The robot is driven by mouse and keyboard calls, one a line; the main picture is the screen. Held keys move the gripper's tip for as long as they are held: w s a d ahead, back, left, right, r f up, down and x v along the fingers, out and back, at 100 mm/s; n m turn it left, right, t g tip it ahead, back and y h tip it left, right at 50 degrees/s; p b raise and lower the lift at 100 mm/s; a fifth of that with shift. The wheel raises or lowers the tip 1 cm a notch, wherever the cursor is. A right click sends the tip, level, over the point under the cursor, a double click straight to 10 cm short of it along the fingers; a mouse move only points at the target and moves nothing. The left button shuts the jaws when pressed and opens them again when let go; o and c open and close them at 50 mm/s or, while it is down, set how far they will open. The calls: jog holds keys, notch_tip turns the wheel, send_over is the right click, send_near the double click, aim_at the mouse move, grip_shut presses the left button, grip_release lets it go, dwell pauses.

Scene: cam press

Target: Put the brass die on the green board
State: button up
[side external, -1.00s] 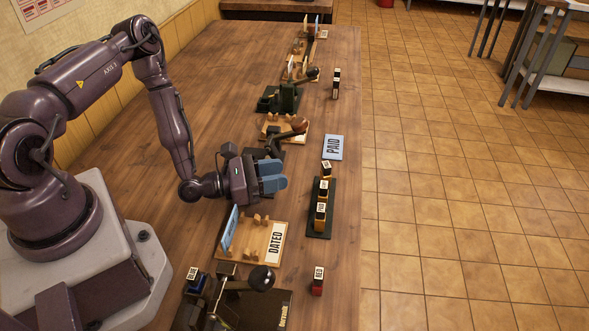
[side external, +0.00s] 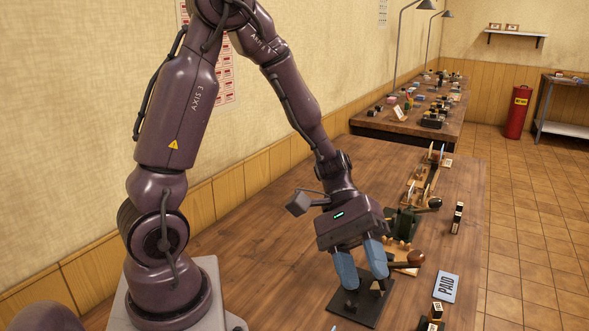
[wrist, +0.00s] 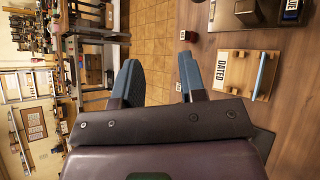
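My gripper (side external: 361,272) has blue fingers that stand apart with nothing between them. It is over or near a dark plate (side external: 374,310) on the table. The wrist view also shows the open fingers (wrist: 158,75), with tiled floor beyond the gap. A small yellowish die (side external: 437,309) with a white label, probably the brass die, stands at the bottom right of the side view, apart from my gripper. The green board (side external: 423,328) is mostly cut off by the lower edge, with a dark labelled block (side external: 432,325) on it. I cannot tell whether the yellowish die touches the board.
A blue PAID plate (side external: 446,287) lies near the yellowish die. Presses and wooden fixtures (side external: 405,222) line the table behind my gripper. The wrist view shows a DATED fixture (wrist: 236,72) and a small red block (wrist: 200,113). Bare table lies left of the fixtures.

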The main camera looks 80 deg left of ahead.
jog(key=s+a+r+m+t+y, duration=0.3)
jog(key=s+a+r+m+y, duration=0.1)
jog(key=r+y, duration=0.2)
jog(key=s+a+r+m+t+y, duration=0.3)
jog(key=a+r+m+y, duration=0.1)
jog(key=r+y, duration=0.1)
jog(key=shift+s+r+y, duration=0.35)
jog(key=shift+r+y, duration=0.05)
jog(key=shift+r, duration=0.3)
